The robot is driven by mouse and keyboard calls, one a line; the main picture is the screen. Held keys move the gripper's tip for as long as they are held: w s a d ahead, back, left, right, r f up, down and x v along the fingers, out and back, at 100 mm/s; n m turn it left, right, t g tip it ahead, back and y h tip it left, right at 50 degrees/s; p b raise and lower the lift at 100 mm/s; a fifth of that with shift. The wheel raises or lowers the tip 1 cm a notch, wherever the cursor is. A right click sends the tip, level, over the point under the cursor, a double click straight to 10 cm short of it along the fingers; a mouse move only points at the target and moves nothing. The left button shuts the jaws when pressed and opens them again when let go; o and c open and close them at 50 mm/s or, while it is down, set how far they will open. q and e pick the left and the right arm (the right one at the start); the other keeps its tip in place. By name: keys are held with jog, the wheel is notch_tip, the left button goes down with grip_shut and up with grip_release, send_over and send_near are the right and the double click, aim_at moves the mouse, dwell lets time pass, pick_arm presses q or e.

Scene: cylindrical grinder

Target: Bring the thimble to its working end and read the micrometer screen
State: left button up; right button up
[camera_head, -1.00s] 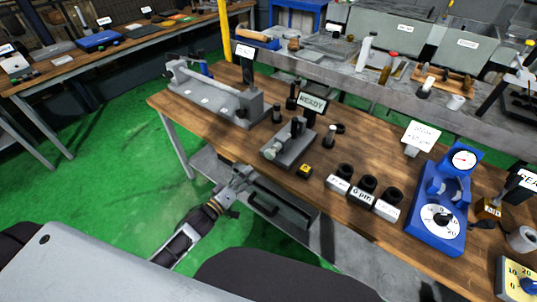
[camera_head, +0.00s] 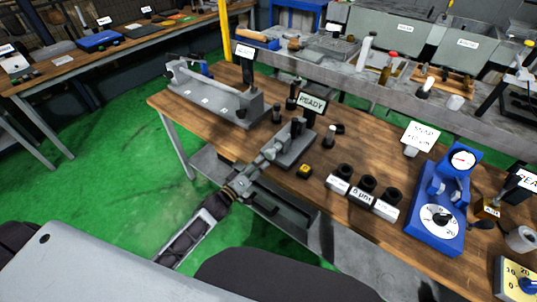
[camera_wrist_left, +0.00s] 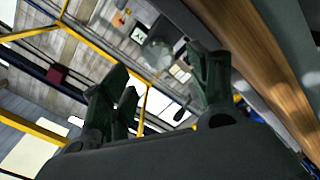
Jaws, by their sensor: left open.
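The micrometer stand is a small grey fixture (camera_head: 297,148) on the wooden bench in the head view, with dark upright parts on it. Its screen (camera_head: 312,103) stands behind it on a dark post and reads READY. My left gripper (camera_head: 268,155) is at the fixture's near left end, where the thimble is. The gripper overlaps the thimble in the picture and mostly hides it; I cannot tell whether they touch. In the left wrist view, the two dark fingers of the gripper (camera_wrist_left: 160,92) are spread apart, with no clear object held between them. My right gripper is not in view.
A yellow-and-black button (camera_head: 305,171) sits just right of the fixture. Black cylinders on labelled white blocks (camera_head: 363,193) and a blue dial gauge (camera_head: 438,220) stand further right. A long grey fixture (camera_head: 215,100) lies at left. An open drawer is below the bench edge.

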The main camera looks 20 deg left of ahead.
aim_at(267, 156)
pick_arm(q)
jog(key=shift+x, duration=3.65)
jog(key=shift+c, duration=0.4)
jog(key=c, duration=0.9)
jog(key=shift+c, duration=0.2)
